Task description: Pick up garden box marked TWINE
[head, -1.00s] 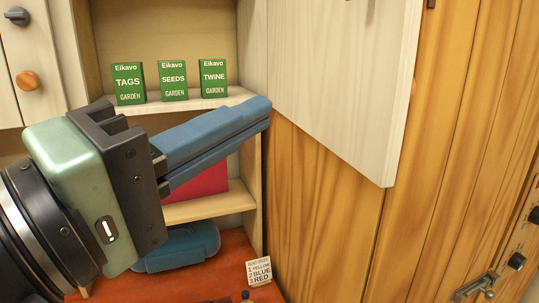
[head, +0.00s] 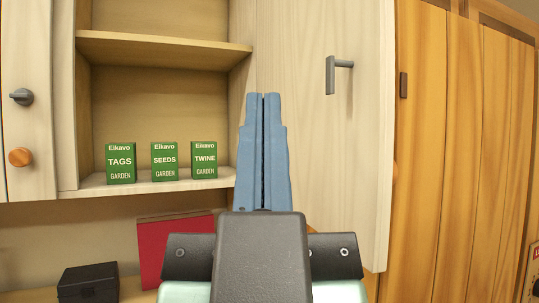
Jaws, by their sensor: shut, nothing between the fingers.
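Three green garden boxes stand upright in a row on a cabinet shelf (head: 150,187) in the head view. The box marked TWINE (head: 204,160) is the rightmost. The box marked SEEDS (head: 165,161) is in the middle, and the box marked TAGS (head: 121,162) is on the left. My gripper (head: 262,96) has blue fingers, pressed together and empty. It points up and away, to the right of the TWINE box, and appears in front of the cabinet's right side. It does not visibly touch any box.
An open pale cabinet door (head: 345,150) with a grey handle (head: 333,75) is at right, behind my gripper. Another shelf (head: 160,45) lies above the boxes. Below are a red panel-like thing (head: 165,240) and a black box (head: 88,283). A wooden wall (head: 450,160) is at far right.

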